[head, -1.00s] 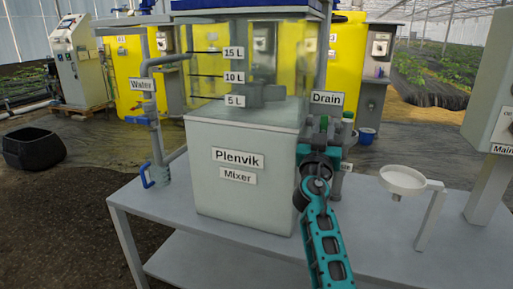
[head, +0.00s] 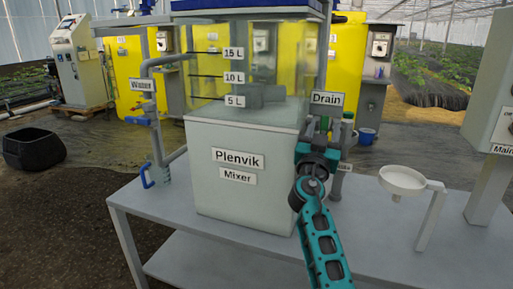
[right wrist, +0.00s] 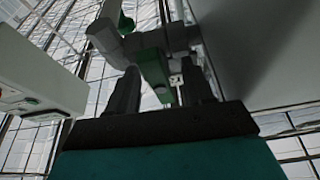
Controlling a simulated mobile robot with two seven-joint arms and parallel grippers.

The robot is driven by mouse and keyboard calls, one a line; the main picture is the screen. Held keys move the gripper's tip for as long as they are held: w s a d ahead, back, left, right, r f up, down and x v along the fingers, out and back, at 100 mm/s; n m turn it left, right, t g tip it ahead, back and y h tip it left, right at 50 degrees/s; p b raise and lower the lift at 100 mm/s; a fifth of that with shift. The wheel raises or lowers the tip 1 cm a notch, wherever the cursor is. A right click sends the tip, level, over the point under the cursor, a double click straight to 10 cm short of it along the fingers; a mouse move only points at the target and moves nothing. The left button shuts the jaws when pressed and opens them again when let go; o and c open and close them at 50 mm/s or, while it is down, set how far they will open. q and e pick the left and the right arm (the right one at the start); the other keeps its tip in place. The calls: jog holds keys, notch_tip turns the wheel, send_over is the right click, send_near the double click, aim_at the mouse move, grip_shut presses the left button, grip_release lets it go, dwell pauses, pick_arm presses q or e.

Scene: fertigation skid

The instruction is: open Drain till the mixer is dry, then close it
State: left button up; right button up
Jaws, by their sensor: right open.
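The mixer (head: 240,175) stands on the bench, with a clear upper tank marked 5 L, 10 L and 15 L. I cannot tell the liquid level surely. The Drain sign (head: 327,98) is at its right side, above grey pipework. My right gripper (head: 316,150) is just below that sign and hides most of the drain valve. In the right wrist view the open fingers (right wrist: 159,72) stand on either side of a green valve handle (right wrist: 152,66) on a grey pipe fitting (right wrist: 118,43). I cannot tell whether they touch it. My left gripper is out of view.
The Water pipe (head: 152,105) with blue handles runs along the mixer's left side. A white funnel (head: 402,180) on a stand and a grey control box (head: 496,110) are to the right. The bench's front (head: 215,250) is clear.

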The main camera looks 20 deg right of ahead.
jog(key=s+a, duration=0.4)
jog(key=s, duration=0.1)
jog(key=shift+s+f, duration=0.15)
jog(key=shift+s, duration=0.1)
jog(key=shift+a, duration=0.15)
jog(key=w+d, duration=0.1)
jog(key=w, duration=0.1)
jog(key=w+d, duration=0.3)
jog(key=shift+w+d, duration=0.25)
jog(key=shift+w, duration=0.15)
jog(key=shift+n+t+y, duration=0.4)
jog(key=shift+n+y, duration=0.2)
jog(key=shift+n, duration=1.1)
